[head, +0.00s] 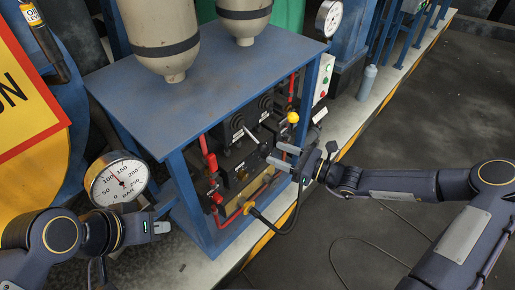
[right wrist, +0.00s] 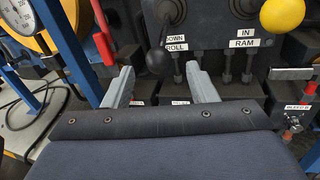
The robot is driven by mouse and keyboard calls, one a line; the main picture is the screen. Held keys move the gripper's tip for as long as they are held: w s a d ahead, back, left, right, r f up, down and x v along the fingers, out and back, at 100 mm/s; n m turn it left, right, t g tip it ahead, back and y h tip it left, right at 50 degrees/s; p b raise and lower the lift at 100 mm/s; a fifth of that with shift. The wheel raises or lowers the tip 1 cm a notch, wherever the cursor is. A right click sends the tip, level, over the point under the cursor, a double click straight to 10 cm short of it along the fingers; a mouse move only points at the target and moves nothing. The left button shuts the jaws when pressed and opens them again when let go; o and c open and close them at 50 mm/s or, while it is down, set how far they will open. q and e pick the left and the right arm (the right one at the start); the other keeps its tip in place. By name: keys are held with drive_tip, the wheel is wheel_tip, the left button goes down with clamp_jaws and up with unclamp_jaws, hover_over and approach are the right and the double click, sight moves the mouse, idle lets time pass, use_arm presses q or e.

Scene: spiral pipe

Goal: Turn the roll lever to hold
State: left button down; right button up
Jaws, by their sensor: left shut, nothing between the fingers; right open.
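The roll lever, with a black ball knob (right wrist: 158,61), stands on the black valve panel (right wrist: 215,62) beside a label reading DOWN and ROLL (right wrist: 176,43). In the head view a pale rod, apparently this lever (head: 251,135), slants toward my right gripper (head: 273,154). My right gripper is open; in the right wrist view its two grey fingers (right wrist: 160,72) sit left and right of the knob. Whether they touch it I cannot tell. My left gripper (head: 165,228) is shut and empty, low at the left near the pressure gauge (head: 120,180). The hold mark is not readable.
A ram lever with a yellow ball knob (right wrist: 283,14) stands right of the roll lever, also in the head view (head: 293,117). A blue frame and tabletop (head: 215,70) overhang the panel. Red pipework (head: 208,155) runs left of it.

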sight(255, 141)
drive_tip(key=x, duration=0.7)
drive_tip(key=shift+a, duration=0.3)
